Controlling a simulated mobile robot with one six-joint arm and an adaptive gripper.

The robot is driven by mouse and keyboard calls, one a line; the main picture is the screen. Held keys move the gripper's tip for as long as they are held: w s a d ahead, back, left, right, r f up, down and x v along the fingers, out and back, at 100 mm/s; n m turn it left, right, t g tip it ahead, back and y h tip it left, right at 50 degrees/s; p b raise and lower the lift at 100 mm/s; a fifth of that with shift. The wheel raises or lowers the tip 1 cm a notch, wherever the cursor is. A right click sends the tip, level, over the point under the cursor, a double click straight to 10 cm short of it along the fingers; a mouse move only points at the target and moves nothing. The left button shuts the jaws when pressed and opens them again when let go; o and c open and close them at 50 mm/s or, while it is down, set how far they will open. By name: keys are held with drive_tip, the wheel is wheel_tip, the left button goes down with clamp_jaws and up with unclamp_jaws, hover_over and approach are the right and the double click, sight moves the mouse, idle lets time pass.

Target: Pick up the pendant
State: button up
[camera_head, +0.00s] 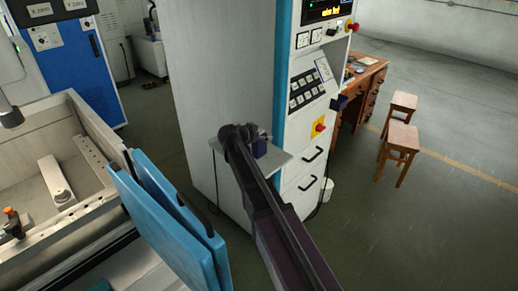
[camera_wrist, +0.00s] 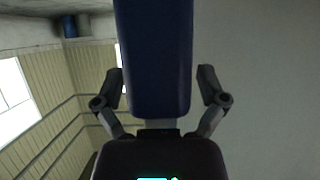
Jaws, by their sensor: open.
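A dark blue block, which looks like the pendant (camera_wrist: 154,55), fills the middle of the wrist view and runs out of its top edge. My gripper (camera_wrist: 158,82) is open, with one finger on each side of the block. Gaps show between the fingers and its sides, so they do not clasp it. In the head view, a small dark blue part of the pendant (camera_head: 259,149) shows at a small grey shelf on the machine cabinet. My arm hides much of it, and my gripper is hard to make out there.
The grey shelf (camera_head: 279,163) juts from the tall cabinet (camera_head: 222,75) with a control panel. Blue panels (camera_head: 165,225) of an open tank stand at the left, near my arm. Two wooden stools (camera_head: 401,138) and a desk (camera_head: 368,75) stand right, with clear floor around.

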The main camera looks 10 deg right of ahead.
idle(0.3)
clamp_jaws()
drive_tip(key=shift+r, duration=0.15)
idle(0.3)
wheel_tip(320, 180, up, 3)
drive_tip(key=p, duration=0.3)
drive_tip(key=shift+r+p, duration=0.15)
drive_tip(key=shift+p, duration=0.2)
drive_tip(key=s+d, duration=0.2)
drive_tip(key=s, duration=0.5)
drive_tip(key=s+d+r+p, duration=0.1)
drive_tip(key=s, duration=0.7)
drive_tip(key=shift+s+d+r, duration=0.2)
drive_tip(key=shift+s+d, duration=0.1)
drive_tip(key=shift+d, duration=0.05)
